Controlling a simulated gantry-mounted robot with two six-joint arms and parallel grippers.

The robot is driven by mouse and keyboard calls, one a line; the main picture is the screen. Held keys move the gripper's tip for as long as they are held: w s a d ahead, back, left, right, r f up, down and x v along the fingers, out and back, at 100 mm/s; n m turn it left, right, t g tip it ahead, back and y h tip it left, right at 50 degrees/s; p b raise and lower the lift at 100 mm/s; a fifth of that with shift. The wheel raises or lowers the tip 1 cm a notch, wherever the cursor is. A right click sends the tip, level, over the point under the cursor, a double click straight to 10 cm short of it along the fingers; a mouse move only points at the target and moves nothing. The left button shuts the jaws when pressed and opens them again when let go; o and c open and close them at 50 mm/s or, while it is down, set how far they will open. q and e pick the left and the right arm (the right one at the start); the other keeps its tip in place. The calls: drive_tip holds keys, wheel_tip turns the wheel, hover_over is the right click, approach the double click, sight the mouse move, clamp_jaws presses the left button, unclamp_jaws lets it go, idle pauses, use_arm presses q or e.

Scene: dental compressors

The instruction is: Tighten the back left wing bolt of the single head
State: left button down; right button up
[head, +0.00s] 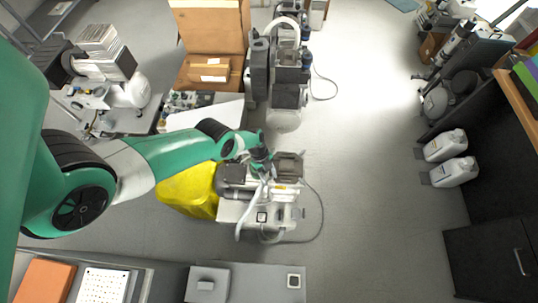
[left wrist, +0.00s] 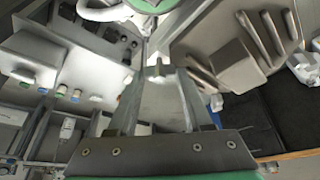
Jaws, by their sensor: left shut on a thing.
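The single-head compressor (head: 262,196) stands on the floor in the middle of the head view, beside a yellow cover. Its ribbed grey head (head: 289,166) also shows at the right of the left wrist view (left wrist: 232,52). My left gripper (head: 262,154) reaches down from the left to the head's back left side. In the left wrist view, the fingers (left wrist: 157,74) are closed together beside the ribbed head, on a small metal piece that looks like the wing bolt. The fingertips hide most of it. My right gripper is in neither view.
A yellow cover (head: 190,190) sits close on the compressor's left. Another compressor (head: 283,75) stands behind, near cardboard boxes (head: 208,72). A grey bench (head: 165,282) runs along the front left. White jugs (head: 453,172) stand at the right. Floor right of the compressor is clear.

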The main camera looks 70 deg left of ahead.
use_arm(q)
drive_tip(key=shift+c, duration=1.6)
unclamp_jaws()
